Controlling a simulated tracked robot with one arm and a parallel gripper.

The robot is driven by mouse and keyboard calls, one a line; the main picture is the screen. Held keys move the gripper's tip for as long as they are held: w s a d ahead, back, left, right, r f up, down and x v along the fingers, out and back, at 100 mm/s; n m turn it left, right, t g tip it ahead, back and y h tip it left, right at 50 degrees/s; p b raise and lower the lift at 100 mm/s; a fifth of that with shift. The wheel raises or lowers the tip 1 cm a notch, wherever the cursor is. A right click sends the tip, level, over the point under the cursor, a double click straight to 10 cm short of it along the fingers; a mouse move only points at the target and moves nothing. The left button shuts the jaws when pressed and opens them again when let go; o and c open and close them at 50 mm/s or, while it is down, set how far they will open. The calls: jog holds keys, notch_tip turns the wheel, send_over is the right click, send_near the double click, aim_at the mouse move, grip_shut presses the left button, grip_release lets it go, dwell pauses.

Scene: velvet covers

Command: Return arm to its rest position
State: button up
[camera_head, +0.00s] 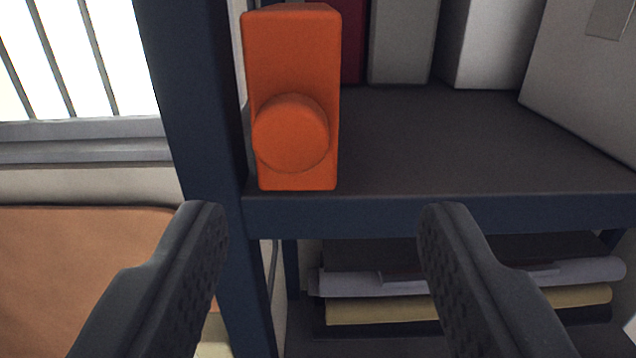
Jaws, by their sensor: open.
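My gripper (324,212) is in the lower part of the view, its two dark fingers spread wide apart. Nothing is between the fingers. Past the fingertips is a dark blue shelf (450,150). An orange block with a round knob on its front (293,60) stands upright on the shelf's front left corner, above and beyond the gap between the fingers. My fingers appear apart from the block and the shelf.
A dark blue post (195,90) rises left of the block. Grey and white boxes (402,40) stand at the back of the shelf. Folded cloths (375,308) lie on a lower shelf. A barred window (75,60) and an orange-brown panel (80,270) are at left.

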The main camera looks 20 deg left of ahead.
jog(key=s+d+f+m+h+b, duration=0.1)
jog(key=s+d+f+h+b, duration=0.1)
jog(key=s+d+f, duration=0.2)
jog(key=s+d+f+m+h+b, duration=0.2)
jog(key=s+d+f+b, duration=0.1)
jog(key=d+f, duration=0.7)
jog(key=s+d+f+m+g+h+b, duration=0.1)
jog(key=s+d+f, duration=0.4)
jog(key=d, duration=0.5)
notch_tip(320, 180, down, 2)
jog(key=shift+s+d+f+m+h+b, duration=0.15)
jog(key=shift+s+d+m+h+b, duration=0.15)
jog(key=shift+h+b, duration=0.6)
